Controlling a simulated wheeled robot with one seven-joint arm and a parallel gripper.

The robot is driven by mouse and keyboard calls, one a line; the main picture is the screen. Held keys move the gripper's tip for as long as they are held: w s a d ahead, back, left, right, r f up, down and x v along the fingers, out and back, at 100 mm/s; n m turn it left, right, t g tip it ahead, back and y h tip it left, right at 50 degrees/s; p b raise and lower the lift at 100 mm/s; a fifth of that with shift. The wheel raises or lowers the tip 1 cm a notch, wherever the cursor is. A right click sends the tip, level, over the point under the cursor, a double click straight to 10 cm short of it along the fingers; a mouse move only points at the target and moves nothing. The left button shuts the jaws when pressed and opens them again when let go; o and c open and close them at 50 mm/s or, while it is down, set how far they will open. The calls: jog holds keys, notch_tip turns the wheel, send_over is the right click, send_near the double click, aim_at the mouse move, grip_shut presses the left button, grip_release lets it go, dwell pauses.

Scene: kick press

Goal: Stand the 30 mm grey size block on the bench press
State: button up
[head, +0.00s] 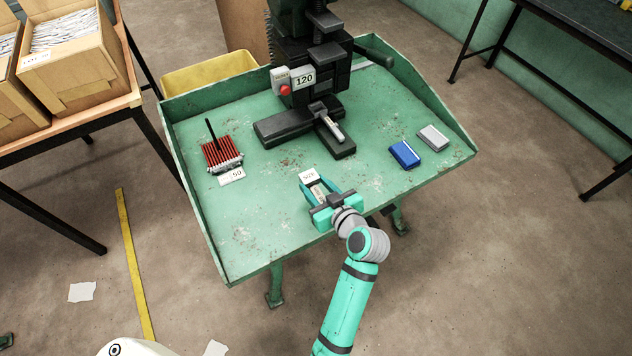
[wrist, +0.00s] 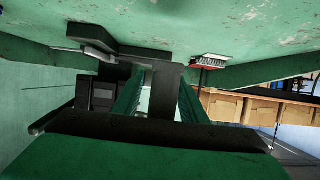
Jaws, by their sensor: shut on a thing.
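My gripper (head: 318,192) is low over the front of the green bench, its jaws shut on a grey block. The block shows as a dark grey piece between the fingers in the wrist view (wrist: 166,90). In the head view it is mostly hidden by the jaws, and I cannot read a size on it. The black bench press (head: 312,65) stands at the back, away from my gripper, with a "120" sign and a red button.
A white card (head: 308,176) is just beyond the fingertips. A blue block (head: 405,154) and a pale grey block (head: 433,138) lie right. Raised rims edge the bench (head: 250,235); its front left is clear.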

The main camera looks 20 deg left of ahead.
aim_at(316, 182)
jog(key=w+f, duration=0.1)
jog(key=w+a+f, duration=0.1)
jog(key=w+f, duration=0.1)
jog(key=w+a+f, duration=0.1)
jog(key=f, duration=0.1)
jog(key=shift+w+f, duration=0.2)
jog(key=shift+w, duration=0.05)
jog(key=shift+w+f, duration=0.15)
jog(key=shift+f, duration=0.7)
jog(key=shift+w+f, duration=0.15)
jog(key=shift+f, duration=0.7)
jog(key=shift+f, duration=0.2)
jog(key=o, duration=1.2)
jog(key=v, duration=1)
jog(key=shift+s+d+r, duration=0.1)
jog(key=shift+s+d, duration=0.1)
jog(key=shift+s, duration=0.2)
